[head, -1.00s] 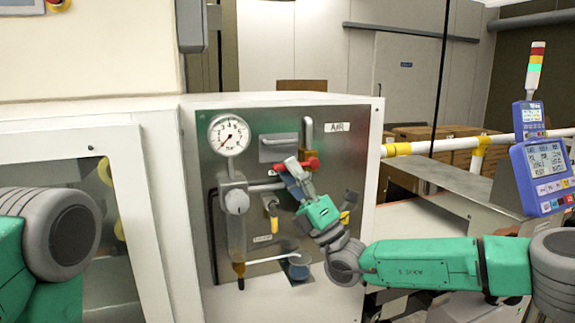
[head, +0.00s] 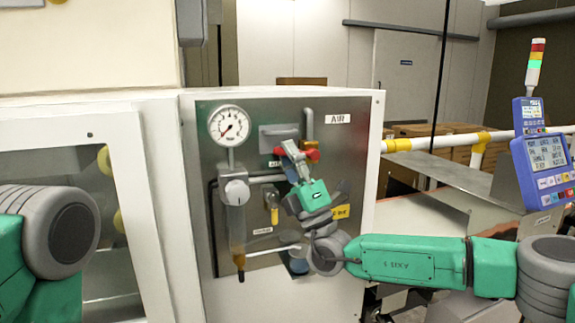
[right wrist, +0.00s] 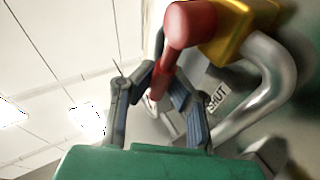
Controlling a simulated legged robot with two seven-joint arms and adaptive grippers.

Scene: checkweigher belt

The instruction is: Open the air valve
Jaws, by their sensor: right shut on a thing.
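The air valve's red lever (head: 312,155) is on the metal panel (head: 335,180) below the AIR label. My right gripper (head: 290,152) is shut on the red lever and hides part of it. In the right wrist view, the red lever (right wrist: 188,25) runs down between the two fingers of the gripper (right wrist: 165,92), in front of a yellow valve body (right wrist: 238,32). A SHUT label (right wrist: 217,97) shows beside the right finger. The round gauge (head: 229,125) has its needle towards the lower left. My left gripper is out of view; only a left arm link shows.
A filter bowl (head: 236,220) hangs below the gauge, left of my right gripper. A small yellow-handled valve (head: 272,208) is just left of my right wrist. A silver pipe (right wrist: 262,95) curves close beside the gripper. A blue display (head: 545,155) stands at the right.

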